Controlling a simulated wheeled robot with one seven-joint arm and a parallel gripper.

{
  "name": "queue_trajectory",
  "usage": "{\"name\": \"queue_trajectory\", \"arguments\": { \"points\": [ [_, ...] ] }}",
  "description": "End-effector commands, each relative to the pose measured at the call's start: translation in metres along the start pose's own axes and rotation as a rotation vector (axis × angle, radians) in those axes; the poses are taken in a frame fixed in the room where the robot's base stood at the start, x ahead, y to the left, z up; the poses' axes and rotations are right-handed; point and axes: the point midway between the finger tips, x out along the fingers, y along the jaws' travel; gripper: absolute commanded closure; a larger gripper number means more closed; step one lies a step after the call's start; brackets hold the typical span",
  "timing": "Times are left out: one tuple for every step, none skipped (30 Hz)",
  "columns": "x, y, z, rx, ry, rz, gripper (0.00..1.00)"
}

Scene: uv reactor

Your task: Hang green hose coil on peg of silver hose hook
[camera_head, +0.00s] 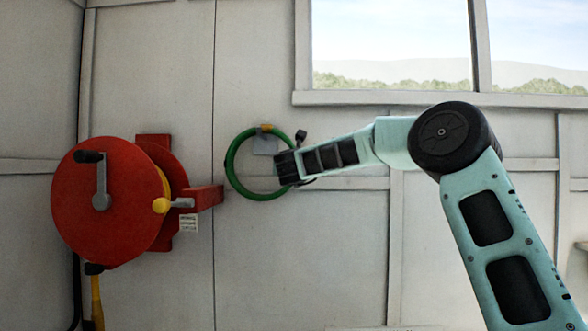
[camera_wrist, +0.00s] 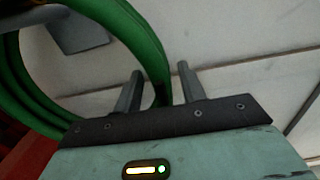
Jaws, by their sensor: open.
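The green hose coil (camera_head: 233,176) is upright against the white wall, with a yellow-orange band at its top. The silver hose hook (camera_head: 264,146) shows as a grey plate just below that band, inside the ring. The peg cannot be made out, so I cannot tell whether it bears the coil. My gripper (camera_head: 287,167) is at the coil's right side. In the wrist view my gripper (camera_wrist: 159,70) is open, with the coil's strands (camera_wrist: 145,40) passing between its two fingers. The grey plate (camera_wrist: 78,32) shows at the upper left there.
A red hose reel (camera_head: 90,215) with a crank is mounted on the wall to the left, and its red bracket (camera_head: 203,197) reaches close to the coil. A window (camera_head: 390,45) is above my arm. The wall below the coil is clear.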

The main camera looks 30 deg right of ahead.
Motion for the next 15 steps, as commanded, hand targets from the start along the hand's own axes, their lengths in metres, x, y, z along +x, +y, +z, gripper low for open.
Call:
{"name": "queue_trajectory", "arguments": {
  "points": [
    [-0.007, 0.0, -0.002, 0.0, -0.004, 0.0, 0.6],
    [-0.011, 0.0, -0.002, -0.001, -0.005, 0.0, 0.6],
    [-0.018, 0.0, -0.003, -0.002, -0.005, 0.001, 0.6],
    [-0.024, 0.0, -0.003, -0.001, -0.006, 0.0, 0.6],
    [-0.03, 0.0, -0.003, -0.002, -0.006, 0.001, 0.6],
    [-0.038, 0.0, -0.003, -0.001, -0.007, 0.001, 0.6],
    [-0.045, 0.0, -0.003, -0.001, -0.008, 0.001, 0.6],
    [-0.051, 0.0, -0.004, -0.002, -0.008, 0.001, 0.6],
    [-0.06, 0.0, -0.003, -0.002, -0.007, 0.0, 0.6],
    [-0.066, 0.0, -0.002, -0.002, -0.009, 0.0, 0.6],
    [-0.072, 0.0, -0.003, -0.001, -0.008, 0.0, 0.6],
    [-0.081, 0.0, -0.003, -0.002, -0.008, 0.0, 0.6],
    [-0.087, 0.0, -0.003, -0.001, -0.008, 0.0, 0.6],
    [-0.094, 0.0, -0.002, -0.001, -0.008, 0.0, 0.6],
    [-0.102, 0.0, -0.002, -0.001, -0.008, 0.0, 0.6]
  ]
}}
